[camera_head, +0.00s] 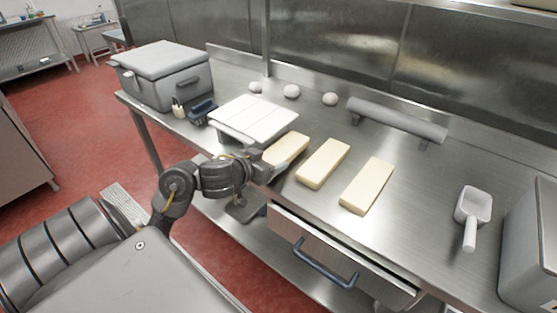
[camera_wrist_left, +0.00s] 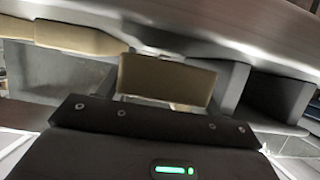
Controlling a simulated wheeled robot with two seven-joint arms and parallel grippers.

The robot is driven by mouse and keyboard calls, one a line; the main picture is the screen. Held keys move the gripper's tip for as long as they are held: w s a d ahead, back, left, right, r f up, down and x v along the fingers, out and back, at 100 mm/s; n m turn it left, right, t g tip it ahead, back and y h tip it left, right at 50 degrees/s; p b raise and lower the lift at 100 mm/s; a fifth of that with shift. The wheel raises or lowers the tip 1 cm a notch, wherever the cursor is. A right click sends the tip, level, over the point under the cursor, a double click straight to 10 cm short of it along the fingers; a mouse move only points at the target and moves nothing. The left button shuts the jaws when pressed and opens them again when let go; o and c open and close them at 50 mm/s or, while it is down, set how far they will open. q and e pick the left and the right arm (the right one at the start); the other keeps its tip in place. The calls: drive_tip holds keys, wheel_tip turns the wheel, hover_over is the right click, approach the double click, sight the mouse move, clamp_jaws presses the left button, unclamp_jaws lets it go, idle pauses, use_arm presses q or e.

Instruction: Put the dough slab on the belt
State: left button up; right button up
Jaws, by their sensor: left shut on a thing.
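The leftmost dough slab (camera_head: 289,149) is a pale yellow block beside the front right of the belt, a white flat-topped unit (camera_head: 253,118) with grey sides. My left gripper (camera_head: 272,167) is at the near end of this slab and shut on it. In the left wrist view the end of a slab (camera_wrist_left: 166,80) shows in front of the gripper. Whether the slab touches the table is hard to tell. Two more dough slabs, a middle one (camera_head: 323,163) and a right one (camera_head: 367,185), lie apart on the steel table. My right gripper is not in view.
A grey lidded box (camera_head: 168,75) stands at the left on the steel table (camera_head: 310,210). Several dough balls (camera_head: 291,91) and a grey roller bar (camera_head: 396,119) are at the back. A scoop (camera_head: 472,210) lies at the right. A drawer (camera_head: 335,262) is below the front edge.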

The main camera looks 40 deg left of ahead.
sight(276, 158)
use_arm(q)
drive_tip(key=shift+w+r, duration=0.1)
drive_tip(key=shift+w, duration=0.15)
drive_tip(key=w+b, duration=0.1)
drive_tip(key=w, duration=0.1)
drive_tip(key=shift+w, duration=0.4)
drive_tip(key=shift+w+f+b, duration=0.3)
drive_tip(key=shift+f+b, duration=0.1)
drive_tip(key=shift+f, duration=0.5)
drive_tip(key=shift+s+r, duration=0.15)
drive_tip(key=shift+r, duration=0.05)
drive_tip(key=shift+f, duration=0.25)
drive_tip(key=o, duration=1.3)
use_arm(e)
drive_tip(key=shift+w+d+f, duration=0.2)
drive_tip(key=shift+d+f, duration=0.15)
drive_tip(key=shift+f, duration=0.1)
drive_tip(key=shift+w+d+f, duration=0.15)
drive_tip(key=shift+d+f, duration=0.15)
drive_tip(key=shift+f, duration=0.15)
